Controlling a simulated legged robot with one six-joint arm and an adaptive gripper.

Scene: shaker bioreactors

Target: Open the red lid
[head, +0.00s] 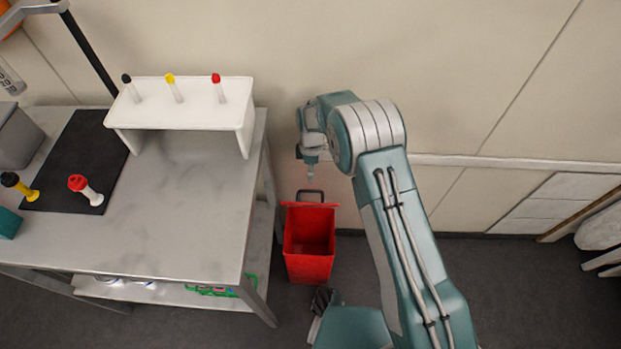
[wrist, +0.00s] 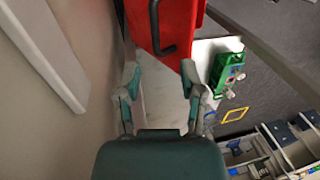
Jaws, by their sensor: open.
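A red bin (head: 308,262) stands on the floor right of the bench in the head view. Its top looks open, with the inside showing. A red edge, seemingly the lid (head: 310,206), is at its back, below a dark handle (head: 310,194). In the wrist view a red panel (wrist: 185,22) with a dark handle (wrist: 160,30) lies beyond my fingertips; I cannot tell whether it is lid or bin wall. My gripper (head: 310,174) is above the bin's back edge, open and empty. Its spread fingers also show in the wrist view (wrist: 160,78), apart from the handle.
The bench (head: 195,230) stands left of the bin, with a white rack (head: 185,118) of capped tubes and a dark mat (head: 75,160). The wall (head: 480,80) is close behind. Green items (head: 215,290) lie on the lower shelf.

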